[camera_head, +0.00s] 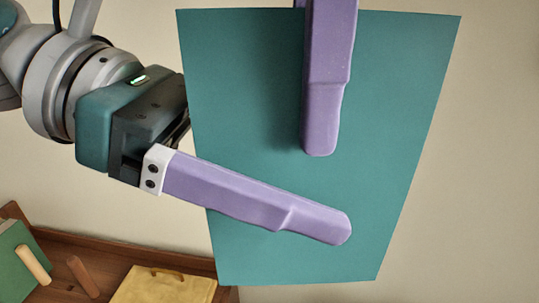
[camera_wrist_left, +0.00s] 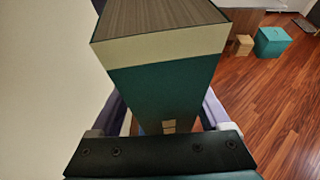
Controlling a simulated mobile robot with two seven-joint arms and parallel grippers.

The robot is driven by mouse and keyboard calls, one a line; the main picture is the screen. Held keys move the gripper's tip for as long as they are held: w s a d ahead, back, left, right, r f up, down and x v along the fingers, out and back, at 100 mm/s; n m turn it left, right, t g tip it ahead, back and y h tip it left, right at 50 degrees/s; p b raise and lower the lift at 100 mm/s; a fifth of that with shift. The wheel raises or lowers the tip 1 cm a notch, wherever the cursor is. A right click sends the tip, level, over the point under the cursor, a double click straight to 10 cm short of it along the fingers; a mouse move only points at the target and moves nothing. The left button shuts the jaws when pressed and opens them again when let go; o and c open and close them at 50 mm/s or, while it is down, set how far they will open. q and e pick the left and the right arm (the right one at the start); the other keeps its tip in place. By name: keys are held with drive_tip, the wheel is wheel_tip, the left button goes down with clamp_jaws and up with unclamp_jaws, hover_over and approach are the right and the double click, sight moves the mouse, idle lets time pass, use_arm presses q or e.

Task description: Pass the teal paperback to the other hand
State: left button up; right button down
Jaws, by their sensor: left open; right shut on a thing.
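The teal paperback (camera_head: 390,150) hangs in the air, its broad teal face filling the middle of the head view. My right gripper (camera_head: 320,140) comes down from the top edge and is shut on it; only its near purple finger shows. My left gripper (camera_head: 335,228) reaches in from the left, with one purple finger across the front of the lower half; the other is hidden behind. In the left wrist view the paperback (camera_wrist_left: 158,88) shows edge-on between the spread left fingers, with a pale band and the page edges. I cannot tell whether these fingers touch it.
A wooden shelf top (camera_head: 95,258) is at the lower left, bearing a yellow item (camera_head: 165,287), a green book (camera_head: 15,262) and wooden pegs (camera_head: 33,264). A pale wall is behind. The left wrist view shows a wooden floor (camera_wrist_left: 265,90) with a teal box (camera_wrist_left: 272,41) and a small brown box (camera_wrist_left: 243,45).

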use_arm(q)
drive_tip(key=c, duration=1.2)
clamp_jaws()
drive_tip(key=shift+r, duration=0.1)
use_arm(e)
drive_tip(key=shift+s+a, duration=0.1)
drive_tip(key=shift+a, duration=0.05)
use_arm(q)
drive_tip(key=shift+r, duration=0.1)
use_arm(e)
drive_tip(key=c, duration=0.7)
unclamp_jaws()
drive_tip(key=o, duration=0.4)
